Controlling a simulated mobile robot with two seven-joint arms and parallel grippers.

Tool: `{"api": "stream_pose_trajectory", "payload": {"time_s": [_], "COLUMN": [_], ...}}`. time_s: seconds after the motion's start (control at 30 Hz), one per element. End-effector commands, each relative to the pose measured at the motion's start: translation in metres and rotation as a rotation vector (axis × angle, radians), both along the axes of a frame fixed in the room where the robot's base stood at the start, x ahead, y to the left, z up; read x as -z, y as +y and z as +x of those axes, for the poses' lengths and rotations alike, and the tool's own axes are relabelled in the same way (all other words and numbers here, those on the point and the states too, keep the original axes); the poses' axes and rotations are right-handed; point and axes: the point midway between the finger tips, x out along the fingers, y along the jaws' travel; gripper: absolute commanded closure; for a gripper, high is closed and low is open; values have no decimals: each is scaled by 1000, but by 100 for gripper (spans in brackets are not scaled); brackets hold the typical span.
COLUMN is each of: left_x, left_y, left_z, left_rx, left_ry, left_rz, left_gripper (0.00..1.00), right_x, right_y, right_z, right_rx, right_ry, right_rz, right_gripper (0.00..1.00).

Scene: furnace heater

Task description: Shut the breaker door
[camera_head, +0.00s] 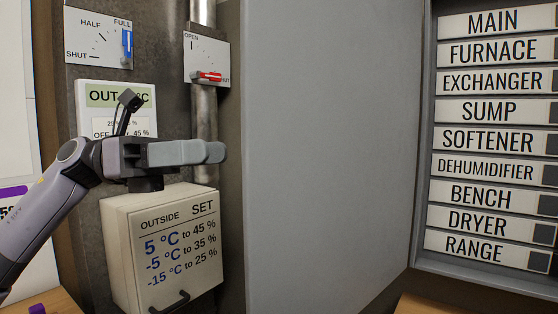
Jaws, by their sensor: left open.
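The breaker door (330,150) is a large plain grey panel in the middle of the view. It stands open, with its right edge at the breaker panel (428,110), whose labelled rows and dark switches are exposed at the right. My left gripper (212,152) comes in from the left, with its fingers pointing right towards the door's left edge. It looks a little short of that edge, but I cannot tell the depth gap. It is open with nothing seen in it; one finger hides the other. My right gripper is not in view.
A white box (160,245) with printed settings and a black handle sits just below my left gripper. A small display (116,97) is behind the wrist. A metal pipe (204,110) and two lever plates, one blue (127,44), one red (207,77), are on the wall.

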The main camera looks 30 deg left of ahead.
Motion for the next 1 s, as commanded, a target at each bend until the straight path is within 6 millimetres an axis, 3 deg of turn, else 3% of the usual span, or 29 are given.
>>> {"api": "stream_pose_trajectory", "payload": {"time_s": [0.1, 0.2, 0.47, 0.7, 1.0], "left_x": [-8, -12, -16, -14, -11], "left_y": [4, 3, -29, -56, -63], "left_z": [-17, -21, -12, -2, 0], "left_rx": [-18, -22, -18, -19, -22], "left_ry": [-86, -110, -112, -110, -111], "left_rz": [106, 142, 145, 142, 140], "left_gripper": [60, 60, 60, 60, 60], "right_x": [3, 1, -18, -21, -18], "right_y": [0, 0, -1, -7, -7], "right_z": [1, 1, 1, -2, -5], "right_rx": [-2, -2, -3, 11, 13], "right_ry": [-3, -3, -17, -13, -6], "right_rz": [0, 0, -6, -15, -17], "right_gripper": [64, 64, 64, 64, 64]}}
